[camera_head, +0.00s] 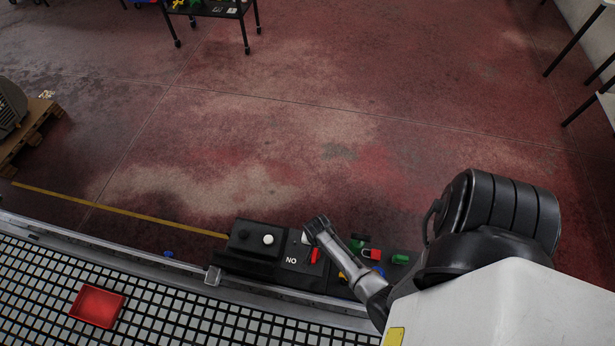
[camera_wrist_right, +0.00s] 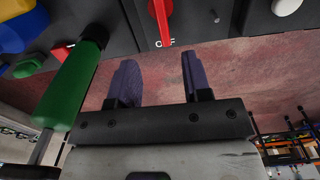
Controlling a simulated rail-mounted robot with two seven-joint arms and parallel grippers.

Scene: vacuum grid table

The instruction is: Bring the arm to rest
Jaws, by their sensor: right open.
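My right gripper (camera_wrist_right: 160,80) shows in the right wrist view with its two dark fingers apart and nothing between them. It is close to a dark control panel (camera_wrist_right: 225,22). A red switch handle (camera_wrist_right: 161,20) on the panel is above and between the fingertips, apart from them. A green handle on a metal rod (camera_wrist_right: 72,85) stands close to the left of the gripper. In the head view my right arm (camera_head: 500,290) comes in from the lower right, over the panel's right part. I cannot make out its fingers there. My left gripper is not in view.
The panel (camera_head: 250,255) has a white knob (camera_head: 268,239), a red switch (camera_head: 315,255) and several coloured controls. It sits along the edge of the grid table (camera_head: 200,317). A red tray (camera_head: 97,306) lies on the grid at left.

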